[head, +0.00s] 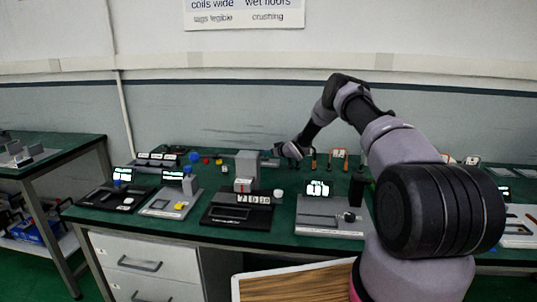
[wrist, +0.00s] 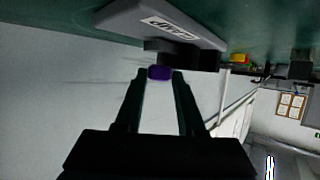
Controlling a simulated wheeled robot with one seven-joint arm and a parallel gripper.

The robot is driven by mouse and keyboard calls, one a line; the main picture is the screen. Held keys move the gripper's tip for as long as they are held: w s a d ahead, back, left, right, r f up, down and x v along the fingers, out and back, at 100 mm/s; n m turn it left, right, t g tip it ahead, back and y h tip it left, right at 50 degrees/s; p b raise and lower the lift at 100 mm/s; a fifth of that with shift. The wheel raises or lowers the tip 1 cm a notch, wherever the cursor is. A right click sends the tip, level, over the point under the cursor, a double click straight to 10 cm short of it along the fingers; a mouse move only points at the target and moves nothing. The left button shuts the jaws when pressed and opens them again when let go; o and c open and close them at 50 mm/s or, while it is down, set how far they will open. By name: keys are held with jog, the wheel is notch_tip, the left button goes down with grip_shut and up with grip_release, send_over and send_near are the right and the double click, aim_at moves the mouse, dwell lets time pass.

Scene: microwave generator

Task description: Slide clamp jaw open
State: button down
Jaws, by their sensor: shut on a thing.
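The clamp (wrist: 165,22) is a grey block with a label that seems to read CLAMP. It shows at the top of the wrist view, with dark jaw pieces (wrist: 200,56) beside it. A small purple piece (wrist: 160,73) sits next to the dark jaw. My gripper (wrist: 160,78) has its fingertips on both sides of the purple piece and is shut on it. In the head view my gripper (head: 291,150) is at the back of the green bench, and the clamp there is too small to make out.
The green bench (head: 130,222) carries several devices with lit screens. A tall grey block (head: 247,166) stands left of my gripper. Upright orange-handled tools (head: 330,158) stand close on its right. The wall (head: 230,115) is just behind the bench.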

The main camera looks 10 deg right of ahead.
dwell(0.3)
jog(key=shift+s+d, duration=0.3)
jog(key=shift+d, duration=0.7)
jog(key=shift+s+d, duration=0.3)
jog(key=shift+d, duration=0.65)
jog(key=c, duration=0.8)
grip_release()
jog(key=shift+d, duration=0.15)
jog(key=shift+s, duration=0.1)
jog(key=v, duration=1)
jog(key=shift+s+d+r, duration=0.1)
jog(key=shift+s+r, duration=0.05)
jog(key=shift+s, duration=0.15)
jog(key=shift+r, duration=0.1)
